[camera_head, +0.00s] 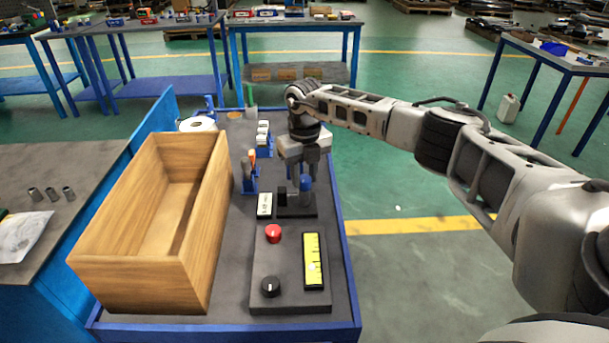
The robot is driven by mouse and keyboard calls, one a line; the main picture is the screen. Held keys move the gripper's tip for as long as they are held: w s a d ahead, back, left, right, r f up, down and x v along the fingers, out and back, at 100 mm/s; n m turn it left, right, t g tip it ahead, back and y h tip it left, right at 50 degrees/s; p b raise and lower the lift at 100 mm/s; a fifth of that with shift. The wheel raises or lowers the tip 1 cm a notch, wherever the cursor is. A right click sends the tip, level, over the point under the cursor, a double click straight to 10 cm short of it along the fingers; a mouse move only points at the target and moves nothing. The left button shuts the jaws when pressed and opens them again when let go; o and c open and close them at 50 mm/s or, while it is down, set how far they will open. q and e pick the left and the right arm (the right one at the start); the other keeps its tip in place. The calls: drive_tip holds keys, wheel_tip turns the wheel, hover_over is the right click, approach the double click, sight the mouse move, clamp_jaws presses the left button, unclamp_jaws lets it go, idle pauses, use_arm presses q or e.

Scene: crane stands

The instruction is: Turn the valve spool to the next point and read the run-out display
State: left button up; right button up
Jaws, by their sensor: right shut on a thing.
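My right gripper (304,178) reaches down from above on the right side of the table and is shut at a small black fixture (297,211). A blue part (306,184) shows between its fingers; I take it to be the valve spool, mostly hidden by the fingers. A small white-faced unit (265,205), possibly the run-out display, stands just left of the fixture; its reading is too small to make out. My left gripper is not in view.
A long open wooden box (100,270) fills the table's left side. In front of the fixture lies a grey panel (290,290) with a red button (273,233), a black knob (270,287) and a yellow strip (314,261). Blue holders (250,178) stand behind.

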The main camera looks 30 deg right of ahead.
sight(304, 178)
use_arm(q)
drive_tip(key=shift+b, duration=0.3)
use_arm(e)
drive_tip(key=shift+n, duration=1.8)
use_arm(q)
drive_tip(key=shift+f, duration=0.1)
use_arm(e)
drive_tip(key=o, duration=1)
drive_tip(key=shift+r, duration=0.1)
use_arm(q)
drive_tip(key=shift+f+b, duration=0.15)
drive_tip(key=shift+b, duration=0.25)
use_arm(e)
wheel_tip(304, 178, up, 16)
drive_tip(key=shift+f, duration=0.1)
